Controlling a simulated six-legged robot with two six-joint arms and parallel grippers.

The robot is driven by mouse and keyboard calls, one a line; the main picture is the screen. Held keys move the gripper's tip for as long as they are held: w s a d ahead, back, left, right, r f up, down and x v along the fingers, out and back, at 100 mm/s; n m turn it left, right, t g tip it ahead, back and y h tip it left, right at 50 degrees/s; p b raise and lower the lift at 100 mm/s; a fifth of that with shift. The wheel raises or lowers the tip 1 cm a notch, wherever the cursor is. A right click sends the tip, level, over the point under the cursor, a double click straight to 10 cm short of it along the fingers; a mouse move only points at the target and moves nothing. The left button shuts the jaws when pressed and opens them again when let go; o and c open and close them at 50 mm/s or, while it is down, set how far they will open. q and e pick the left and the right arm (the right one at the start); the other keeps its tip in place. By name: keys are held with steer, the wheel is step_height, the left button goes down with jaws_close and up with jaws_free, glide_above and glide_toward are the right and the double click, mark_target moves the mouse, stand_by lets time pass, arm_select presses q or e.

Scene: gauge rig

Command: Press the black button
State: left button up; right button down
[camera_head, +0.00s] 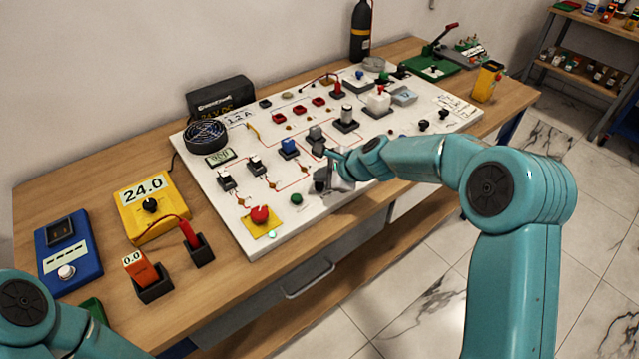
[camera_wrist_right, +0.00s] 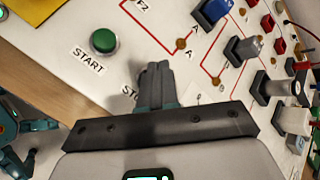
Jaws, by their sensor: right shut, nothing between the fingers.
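My right gripper (camera_head: 321,182) is over the near edge of the white panel (camera_head: 232,205). In the wrist view its grey fingers (camera_wrist_right: 157,80) are shut together with nothing between them. They point down at the panel beside a partly covered label that begins "STO". I cannot make out a black button there; the fingers hide that spot. A green button (camera_head: 296,199) marked START is close by, and it also shows in the wrist view (camera_wrist_right: 103,41). Whether the fingertips touch the panel I cannot tell. My left gripper is not in view.
A red mushroom button (camera_head: 260,214) on a yellow base is left of the green one. A blue toggle switch (camera_head: 289,147) and a grey one (camera_head: 315,134) stand behind the gripper. Two small black knobs (camera_head: 423,125) are further right. A yellow meter (camera_head: 148,206) stands on the wooden table.

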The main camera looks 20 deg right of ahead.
mark_target(323, 186)
steer(key=shift+f+b, duration=0.5)
steer(key=shift+f, duration=0.05)
stand_by(0.4)
stand_by(0.4)
steer(key=shift+r+p, duration=0.95)
steer(key=shift+r, duration=0.1)
step_height(323, 186, up, 5)
steer(key=p, duration=0.5)
stand_by(0.4)
